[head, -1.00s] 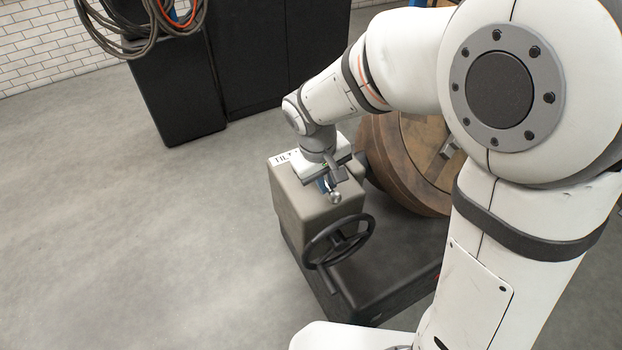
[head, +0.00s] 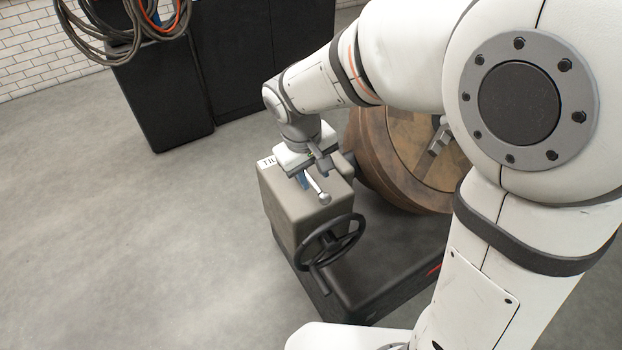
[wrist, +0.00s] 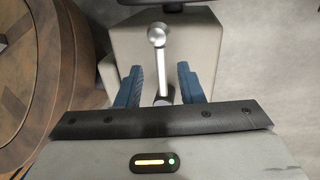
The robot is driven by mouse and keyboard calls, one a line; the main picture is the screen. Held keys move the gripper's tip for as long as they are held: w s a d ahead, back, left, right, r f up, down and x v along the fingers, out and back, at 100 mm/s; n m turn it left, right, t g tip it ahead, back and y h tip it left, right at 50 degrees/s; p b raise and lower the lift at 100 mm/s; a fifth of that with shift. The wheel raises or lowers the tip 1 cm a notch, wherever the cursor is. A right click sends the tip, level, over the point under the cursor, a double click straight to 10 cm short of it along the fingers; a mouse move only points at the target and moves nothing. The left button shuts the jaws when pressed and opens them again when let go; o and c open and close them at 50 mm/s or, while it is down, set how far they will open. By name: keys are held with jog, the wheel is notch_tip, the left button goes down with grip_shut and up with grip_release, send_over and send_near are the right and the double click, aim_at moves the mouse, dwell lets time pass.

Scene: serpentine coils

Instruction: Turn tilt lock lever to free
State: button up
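The tilt lock lever is a metal rod with a round silver knob (head: 324,198). It sits on top of a beige box (head: 285,215) with a partly hidden white label (head: 267,162). My gripper (head: 304,180) is over the box top, pointing down. In the wrist view, the blue fingers of my gripper (wrist: 160,88) are spread on either side of the lever (wrist: 158,65). Gaps show between the rod and both fingers. The knob end reaches out past the fingertips.
A black handwheel (head: 330,242) is on the box's front side. A large brown wooden drum (head: 390,155) stands close to the right of the box. Dark cabinets (head: 165,95) and hanging cables (head: 110,40) are at the back. The floor to the left is clear.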

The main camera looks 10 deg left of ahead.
jog(key=shift+s+a+r, duration=0.15)
jog(key=shift+a+r, duration=0.05)
jog(key=shift+r, duration=0.95)
jog(key=shift+s+a+r, duration=0.15)
jog(key=shift+r, duration=1)
